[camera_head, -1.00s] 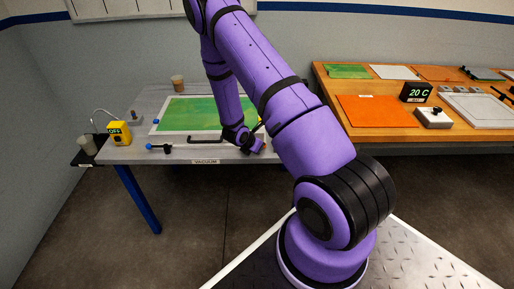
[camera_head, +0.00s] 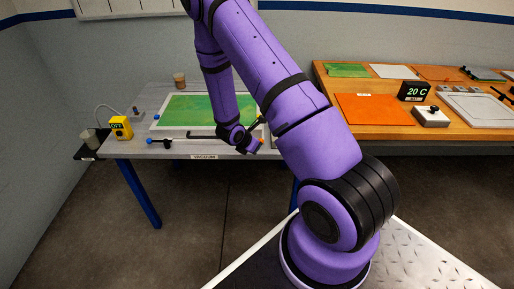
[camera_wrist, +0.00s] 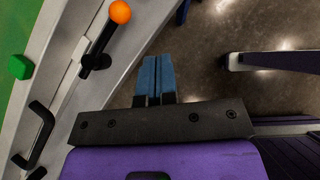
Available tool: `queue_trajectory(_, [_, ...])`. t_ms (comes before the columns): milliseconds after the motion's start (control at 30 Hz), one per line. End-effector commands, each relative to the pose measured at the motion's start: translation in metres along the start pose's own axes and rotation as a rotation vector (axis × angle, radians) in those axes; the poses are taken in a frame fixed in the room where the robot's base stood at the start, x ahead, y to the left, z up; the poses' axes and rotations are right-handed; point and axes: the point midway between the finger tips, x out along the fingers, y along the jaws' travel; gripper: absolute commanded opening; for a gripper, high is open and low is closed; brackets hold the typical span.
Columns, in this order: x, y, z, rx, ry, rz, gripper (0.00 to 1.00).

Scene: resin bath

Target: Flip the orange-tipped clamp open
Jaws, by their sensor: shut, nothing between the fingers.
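The orange-tipped clamp (camera_wrist: 97,43) shows in the wrist view at upper left, on the pale table edge. Its black lever slants up and right from a black base to a round orange knob (camera_wrist: 120,12). My gripper (camera_wrist: 158,62) has its two blue fingers pressed together with nothing between them. In that picture the fingers lie to the right of the lever and below the knob, apart from both. In the head view my wrist (camera_head: 240,140) is at the table's front right and partly hides the clamp.
The table (camera_head: 120,149) carries a green sheet (camera_head: 190,108). A blue-tipped clamp (camera_head: 151,141) and a yellow box reading OFF (camera_head: 121,127) are at its front left. A black handle (camera_wrist: 41,133) and a green knob (camera_wrist: 20,67) lie left of the clamp. An orange workbench stands right.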

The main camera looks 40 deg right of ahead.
Motion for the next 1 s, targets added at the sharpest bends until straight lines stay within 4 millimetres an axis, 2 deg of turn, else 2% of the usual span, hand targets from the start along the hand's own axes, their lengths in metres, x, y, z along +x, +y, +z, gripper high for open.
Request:
queue_trajectory(200, [-0.035, -0.016, 0.006, 0.000, 0.000, 0.003, 0.00])
queue_trajectory(400, [-0.053, -0.026, 0.009, 0.001, -0.001, 0.001, 0.00])
queue_trajectory(1000, [-0.058, -0.029, 0.009, 0.000, 0.000, 0.001, 0.00])
